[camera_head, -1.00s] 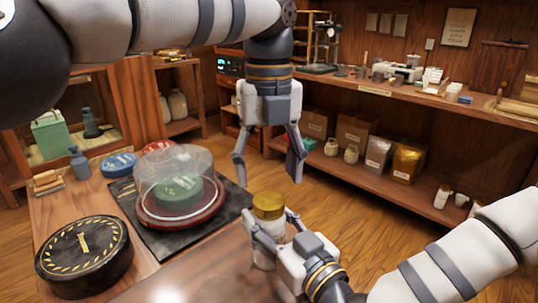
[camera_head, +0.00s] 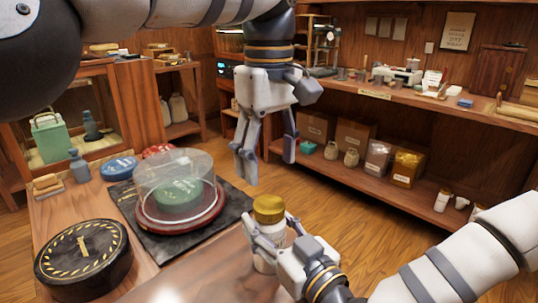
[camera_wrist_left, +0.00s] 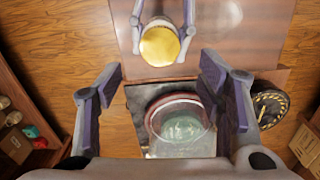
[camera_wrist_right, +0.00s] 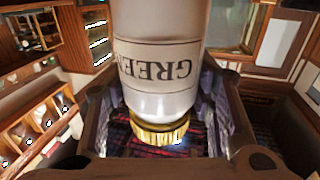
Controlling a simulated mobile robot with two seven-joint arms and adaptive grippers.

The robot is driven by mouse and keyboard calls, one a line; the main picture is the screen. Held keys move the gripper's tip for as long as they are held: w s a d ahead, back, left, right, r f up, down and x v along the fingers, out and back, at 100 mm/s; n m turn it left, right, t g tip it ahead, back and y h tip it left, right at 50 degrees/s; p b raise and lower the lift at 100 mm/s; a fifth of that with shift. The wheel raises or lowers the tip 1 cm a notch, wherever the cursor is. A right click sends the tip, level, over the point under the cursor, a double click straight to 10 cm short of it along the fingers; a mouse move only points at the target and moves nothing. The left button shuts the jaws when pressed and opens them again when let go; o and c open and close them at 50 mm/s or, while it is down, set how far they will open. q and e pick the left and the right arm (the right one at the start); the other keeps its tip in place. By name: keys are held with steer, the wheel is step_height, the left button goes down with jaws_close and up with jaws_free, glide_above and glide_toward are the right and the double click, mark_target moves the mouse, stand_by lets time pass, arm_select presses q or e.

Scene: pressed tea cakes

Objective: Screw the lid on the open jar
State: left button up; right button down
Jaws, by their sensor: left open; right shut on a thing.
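A clear dome (camera_head: 175,172) covers a green tea cake on a red base, on a dark mat (camera_head: 125,200) left of the jar. A round black box (camera_head: 82,255) is at the table's front left. Shelves (camera_head: 400,95) line the right wall. Open floor lies between.

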mark_target(269, 204)
arm_select(q)
steer(key=shift+n, duration=0.5)
step_height(269, 204, down, 8)
steer(key=shift+c, duration=0.2)
